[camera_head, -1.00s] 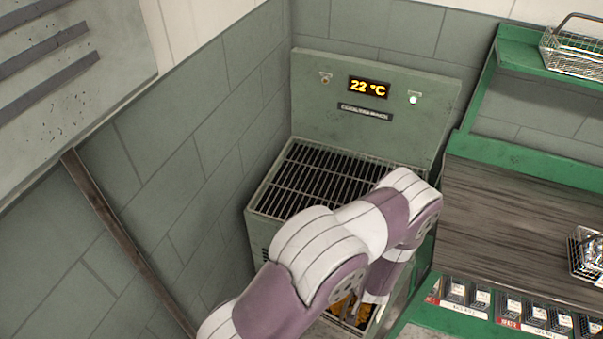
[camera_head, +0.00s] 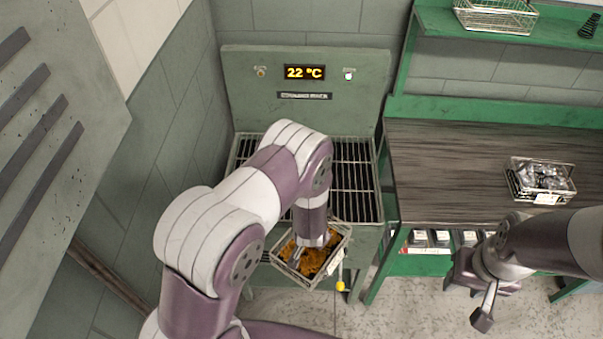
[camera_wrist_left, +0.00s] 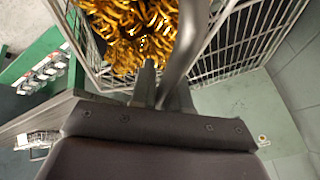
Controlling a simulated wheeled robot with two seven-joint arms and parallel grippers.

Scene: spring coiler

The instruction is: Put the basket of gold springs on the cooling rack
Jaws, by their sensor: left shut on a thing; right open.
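The wire basket of gold springs (camera_head: 338,266) hangs from my left gripper (camera_head: 300,252), just in front of the cooling rack (camera_head: 357,178) in the head view. The gripper is shut on its handle. The basket is tilted in the picture. The rack is a dark slatted grid on a green cabinet, partly hidden by my left arm; the part showing is bare. My right gripper (camera_head: 486,305) is open and empty, low at the right.
A dark wood bench (camera_head: 450,160) stands right of the rack, with a basket of silver springs (camera_head: 541,180) on it. Another wire basket (camera_head: 495,15) sits on the green shelf. The rack's back panel (camera_head: 305,110) displays 22 °C. A wall closes off the left side.

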